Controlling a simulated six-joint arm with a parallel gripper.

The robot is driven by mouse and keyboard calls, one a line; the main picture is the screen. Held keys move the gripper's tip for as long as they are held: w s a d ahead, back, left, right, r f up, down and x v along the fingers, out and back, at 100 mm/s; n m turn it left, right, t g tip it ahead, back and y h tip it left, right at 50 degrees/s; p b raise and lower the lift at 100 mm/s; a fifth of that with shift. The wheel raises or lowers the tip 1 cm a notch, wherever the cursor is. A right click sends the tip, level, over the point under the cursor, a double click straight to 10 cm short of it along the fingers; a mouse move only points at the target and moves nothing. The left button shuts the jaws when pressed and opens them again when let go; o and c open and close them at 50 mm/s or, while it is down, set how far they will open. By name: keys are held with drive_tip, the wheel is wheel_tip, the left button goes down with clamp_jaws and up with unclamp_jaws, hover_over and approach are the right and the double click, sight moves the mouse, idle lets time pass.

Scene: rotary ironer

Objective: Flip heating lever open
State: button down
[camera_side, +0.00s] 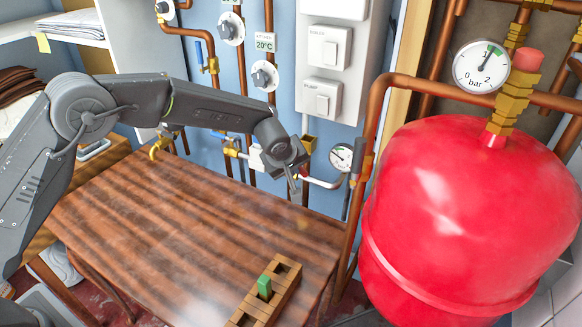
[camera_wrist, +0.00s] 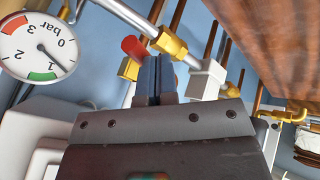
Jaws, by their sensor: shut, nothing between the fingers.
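My gripper (camera_side: 293,184) is shut and empty in front of the pipes at the back wall. In the wrist view its fingertips (camera_wrist: 156,64) are close to a red knob or handle (camera_wrist: 133,48) and brass fittings (camera_wrist: 168,42) on a pale pipe; contact cannot be told. Several valve levers show in the side view: a blue one (camera_side: 199,52) on the upper pipe, a blue one (camera_side: 219,135) at the lower middle and a yellow one (camera_side: 155,150) at the left. I see no readable heating label, so I cannot tell which is the heating lever.
A wooden table (camera_side: 190,215) spreads below my arm, with a wooden block rack (camera_side: 280,290) holding a green piece (camera_side: 264,286). A red tank (camera_side: 460,210) stands at the right. A small gauge (camera_side: 342,157) sits just right of my gripper. White switches (camera_side: 323,97) are above.

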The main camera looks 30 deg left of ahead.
sight(303, 169)
drive_tip(key=shift+d, duration=0.1)
drive_tip(key=n+y, duration=0.1)
drive_tip(key=w+d+n+y, duration=0.1)
drive_tip(key=n, duration=0.1)
drive_tip(key=w+d+n+g+y, duration=0.1)
drive_tip(key=n, duration=0.1)
drive_tip(key=shift+w, duration=0.1)
idle(0.6)
drive_tip(key=shift+w+d, duration=0.1)
drive_tip(key=shift+w, duration=0.05)
idle(0.6)
drive_tip(key=shift+s+a, duration=0.4)
drive_tip(key=shift+a, duration=0.3)
